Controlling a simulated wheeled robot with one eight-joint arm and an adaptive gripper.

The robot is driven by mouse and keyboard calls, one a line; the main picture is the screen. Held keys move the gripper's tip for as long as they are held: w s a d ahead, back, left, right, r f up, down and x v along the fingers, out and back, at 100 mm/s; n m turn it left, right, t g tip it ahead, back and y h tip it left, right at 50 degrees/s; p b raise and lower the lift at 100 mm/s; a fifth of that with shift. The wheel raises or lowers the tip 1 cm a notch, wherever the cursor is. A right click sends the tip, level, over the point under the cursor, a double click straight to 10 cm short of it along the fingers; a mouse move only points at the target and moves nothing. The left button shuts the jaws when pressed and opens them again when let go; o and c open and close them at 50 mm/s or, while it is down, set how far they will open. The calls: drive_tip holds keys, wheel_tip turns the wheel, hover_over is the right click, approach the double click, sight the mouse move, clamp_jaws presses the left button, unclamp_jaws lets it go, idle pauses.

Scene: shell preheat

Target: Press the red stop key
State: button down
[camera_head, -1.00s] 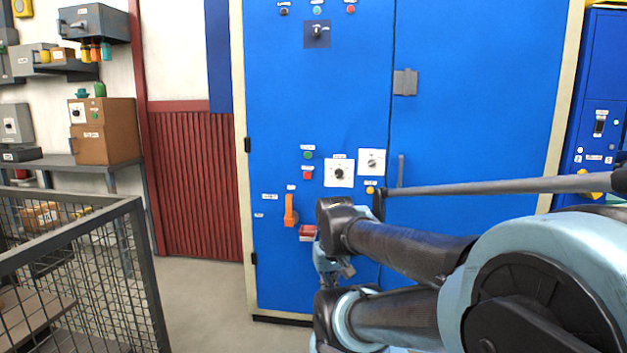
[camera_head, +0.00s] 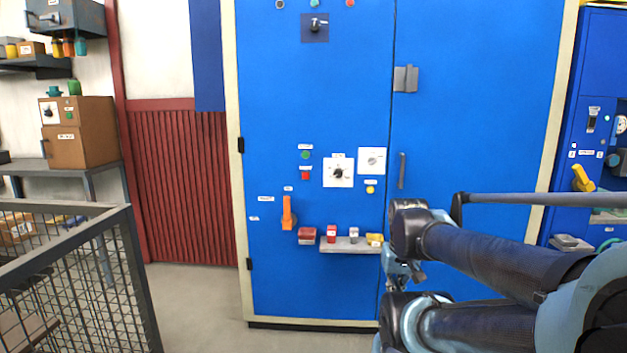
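A small red key (camera_head: 305,175) sits on the blue cabinet door, just below a green key (camera_head: 305,155). Small labels stand above both, too small to read. Another red button (camera_head: 350,3) shows at the top edge, so I cannot tell from lettering which is the stop key. My gripper (camera_head: 402,277) seems to be the small grey part below the arm's wrist, in front of the right cabinet door. It is right of and below the red key, apart from it. My arm partly hides it, and its fingers are not clear.
An orange lever (camera_head: 288,213), a red block (camera_head: 306,236) and a small ledge (camera_head: 345,248) with several small items are low on the left door. A yellow button (camera_head: 370,190) and two dials sit higher. A wire cage (camera_head: 128,250) stands at left; floor between is clear.

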sight(306, 179)
drive_tip(key=w+a+r+n+t+y, duration=0.1)
drive_tip(key=w+a+r, duration=0.3)
drive_tip(key=w, duration=0.4)
drive_tip(key=w+a+r+n+t+y, duration=0.15)
drive_tip(key=w+a+r, duration=0.25)
drive_tip(key=w, duration=0.4)
drive_tip(key=w+a+r+n+t+y, duration=0.15)
drive_tip(key=w+a+r, duration=0.25)
drive_tip(key=w, duration=0.5)
drive_tip(key=w+a+r+t+y, duration=0.1)
drive_tip(key=w+a+t, duration=0.1)
drive_tip(key=w+a, duration=0.5)
drive_tip(key=w+a+r+t+y, duration=0.1)
drive_tip(key=w+a, duration=0.6)
drive_tip(key=w, duration=0.7)
drive_tip(key=shift+a+r+t+y, duration=0.25)
drive_tip(key=shift+r+t+y, duration=0.2)
drive_tip(key=shift+y, duration=0.15)
drive_tip(key=shift+w+d, duration=0.2)
drive_tip(key=shift+w, duration=4.2)
drive_tip(key=shift+w, duration=0.1)
drive_tip(key=shift+w, duration=0.25)
